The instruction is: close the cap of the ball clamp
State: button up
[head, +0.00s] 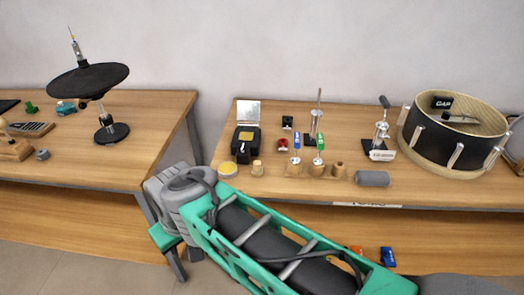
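No part here is clearly recognisable as the ball clamp or its cap. A small chrome fitting (380,131) with a dark angled top stands at the right of the right-hand table, with a white label at its foot. A black case (245,140) with a raised silver lid stands at the left of the same table. The details of both are too small to tell. My green and grey arm reaches across the front of the table. No gripper fingers can be made out.
The right table (430,187) also holds a round drum (424,133), a grey cylinder (372,178), a metal stand (317,120) and several small wooden pieces. The left table (160,125) holds a black cymbal (88,82) on a stand. A gap separates the tables.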

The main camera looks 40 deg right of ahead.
aim_at(247, 110)
jog(key=z, duration=1.25)
jog(key=i, duration=0.5)
jog(key=z, duration=0.4)
jog(key=k, duration=1.05)
jog(key=u, duration=0.7)
jog(key=i, duration=1.4)
jog(key=z, duration=0.4)
